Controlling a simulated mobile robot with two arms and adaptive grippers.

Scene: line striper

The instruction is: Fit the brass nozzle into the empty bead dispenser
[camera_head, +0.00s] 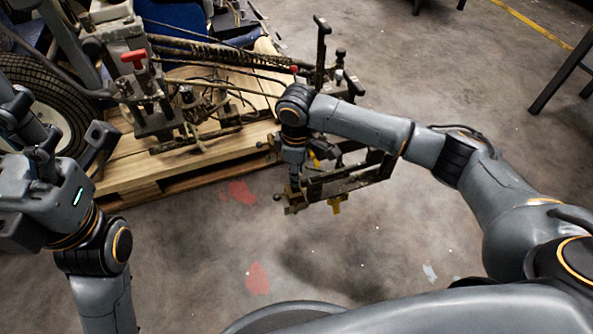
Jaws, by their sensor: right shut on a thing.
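My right gripper (294,190) points down at the left end of a dark metal frame (350,183) that sticks out from the line striper (165,110). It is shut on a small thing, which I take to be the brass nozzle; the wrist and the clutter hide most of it. Yellow parts show on the frame, one hanging below it (336,206) and one just right of my wrist (314,159). I cannot tell which part is the empty bead dispenser. My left gripper (60,117) is at the left, fingers apart and empty, away from the frame.
The striper stands on a wooden pallet (150,176) at the upper left, with a black tyre (75,112) beside it. Upright handles (320,50) rise behind my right wrist. The concrete floor right of the pallet is mostly clear. Dark metal legs (565,70) stand at the upper right.

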